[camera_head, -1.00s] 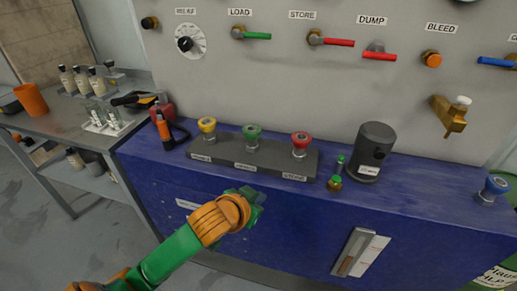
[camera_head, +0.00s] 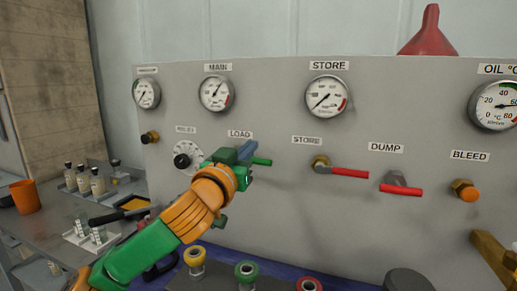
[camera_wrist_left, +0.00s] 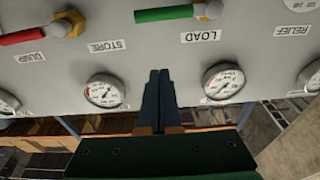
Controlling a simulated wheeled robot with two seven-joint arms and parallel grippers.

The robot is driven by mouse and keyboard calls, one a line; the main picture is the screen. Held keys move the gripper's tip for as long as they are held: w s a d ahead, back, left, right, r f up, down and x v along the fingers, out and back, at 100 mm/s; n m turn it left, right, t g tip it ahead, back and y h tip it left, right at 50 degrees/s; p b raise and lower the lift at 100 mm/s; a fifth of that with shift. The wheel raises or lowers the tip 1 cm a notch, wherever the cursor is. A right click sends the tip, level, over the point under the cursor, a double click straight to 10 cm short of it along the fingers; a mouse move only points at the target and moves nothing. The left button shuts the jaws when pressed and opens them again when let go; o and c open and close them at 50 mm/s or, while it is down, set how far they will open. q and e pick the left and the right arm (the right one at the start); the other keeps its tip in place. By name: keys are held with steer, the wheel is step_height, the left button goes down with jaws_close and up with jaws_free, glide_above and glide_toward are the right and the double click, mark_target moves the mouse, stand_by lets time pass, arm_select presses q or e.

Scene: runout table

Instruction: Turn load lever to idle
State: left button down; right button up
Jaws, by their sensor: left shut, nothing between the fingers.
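The load lever has a green handle (camera_head: 262,161) that lies about horizontal and points right, under the LOAD label (camera_head: 240,134). Its pivot is hidden behind my left gripper in the head view. In the left wrist view, which is upside down, the green handle (camera_wrist_left: 165,14) and its brass pivot (camera_wrist_left: 208,10) show at the top edge. My left gripper (camera_head: 248,150) is in front of the panel, overlapping the lever in the head view. Its fingers (camera_wrist_left: 160,73) are shut and empty, and appear apart from the handle in the wrist view.
The red store lever (camera_head: 348,172) and red dump lever (camera_head: 402,190) sit to the right. The relief dial (camera_head: 187,155) is to the left. Gauges (camera_head: 216,93) line the panel above. Colored knobs (camera_head: 246,270) stand on the blue bench below.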

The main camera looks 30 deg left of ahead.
arm_select(q)
steer(key=p+x, duration=0.3)
steer(key=x, duration=0.4)
steer(key=shift+a, duration=0.15)
steer(key=f, duration=0.2)
steer(key=s+f+b, duration=0.1)
steer(key=f, duration=0.1)
steer(key=shift+s+d+f, duration=0.1)
steer(key=shift+d+f, duration=0.1)
steer(key=shift+f, duration=0.1)
steer(key=shift+w+f, duration=0.1)
steer(key=shift+w, duration=0.15)
